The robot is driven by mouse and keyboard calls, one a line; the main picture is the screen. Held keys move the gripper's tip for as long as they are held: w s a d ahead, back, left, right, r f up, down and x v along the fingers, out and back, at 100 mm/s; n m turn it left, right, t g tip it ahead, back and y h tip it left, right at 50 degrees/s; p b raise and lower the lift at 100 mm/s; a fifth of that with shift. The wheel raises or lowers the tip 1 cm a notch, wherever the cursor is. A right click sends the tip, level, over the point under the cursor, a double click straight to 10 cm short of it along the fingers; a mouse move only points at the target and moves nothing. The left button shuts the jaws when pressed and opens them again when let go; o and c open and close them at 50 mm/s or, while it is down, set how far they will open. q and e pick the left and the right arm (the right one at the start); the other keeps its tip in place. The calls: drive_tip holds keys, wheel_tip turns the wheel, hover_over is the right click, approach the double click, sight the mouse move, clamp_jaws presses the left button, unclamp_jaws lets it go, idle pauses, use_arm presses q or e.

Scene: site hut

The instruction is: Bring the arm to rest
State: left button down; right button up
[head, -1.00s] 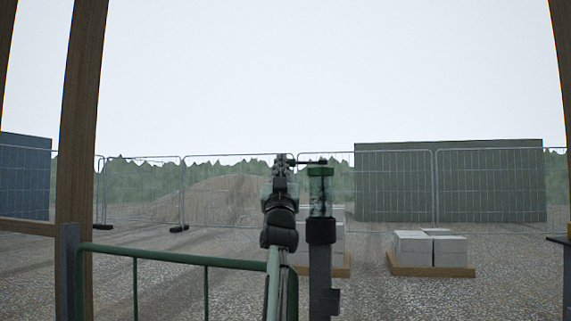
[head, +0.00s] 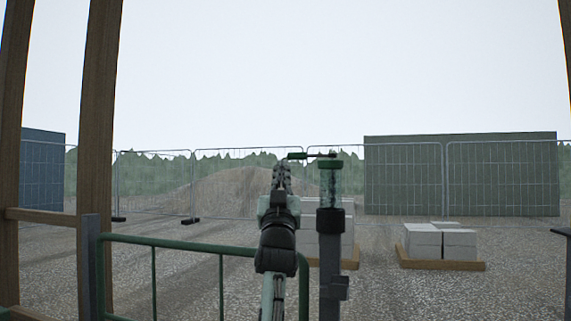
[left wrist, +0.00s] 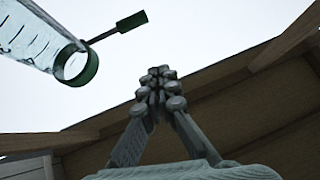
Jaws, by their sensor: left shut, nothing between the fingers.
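My left gripper (head: 281,168) is shut and empty, pointing up, at the middle of the head view. Its closed fingertips also show in the left wrist view (left wrist: 158,76). Just right of it in the head view stands a clear tube with green bands (head: 329,180), upright in a black holder on a grey post (head: 329,260). A thin dark rod with a green grip (head: 297,156) sticks out leftward from the tube's top. In the left wrist view the tube (left wrist: 35,40) and green grip (left wrist: 131,21) are apart from the fingers. My right gripper is out of view.
A green railing (head: 180,244) runs in front, beside wooden posts (head: 97,120). Beyond lie gravel, pale blocks on a pallet (head: 440,264), mesh fencing (head: 155,185) and a dark green container (head: 400,175). A wooden roof (left wrist: 240,105) shows in the wrist view.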

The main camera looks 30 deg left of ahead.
use_arm(q)
drive_tip(key=shift+s+d+f, duration=0.1)
drive_tip(key=shift+s+f, duration=0.15)
drive_tip(key=shift+s, duration=0.1)
